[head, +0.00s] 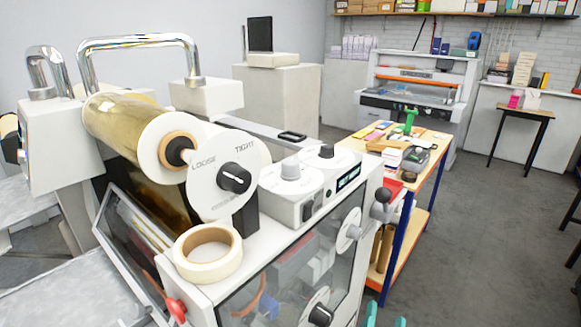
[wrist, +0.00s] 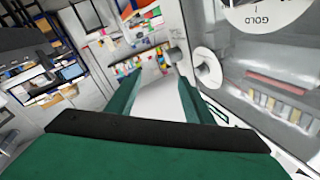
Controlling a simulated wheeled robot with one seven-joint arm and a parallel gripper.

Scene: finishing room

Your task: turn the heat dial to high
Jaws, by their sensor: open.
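The hot-foil machine's front panel carries a white disc dial with a grey knob (head: 352,231). In the wrist view, a white disc dial (wrist: 207,68) with a protruding grey knob is just beyond my right fingertip, seemingly apart from it. More dials sit on top: a grey knob (head: 291,168) and a black knob (head: 326,151) beside a small display (head: 348,177). I cannot read which dial is heat. My gripper (head: 385,318) shows only its teal fingertips at the bottom edge, in front of the panel. In the wrist view my gripper (wrist: 158,80) is open and empty.
A LOOSE/TIGHT dial (head: 235,178) and a tape roll (head: 208,252) are on the machine's left. A lower black knob (head: 320,315) is on the front panel; a disc marked GOLD (wrist: 262,14) shows in the wrist view.

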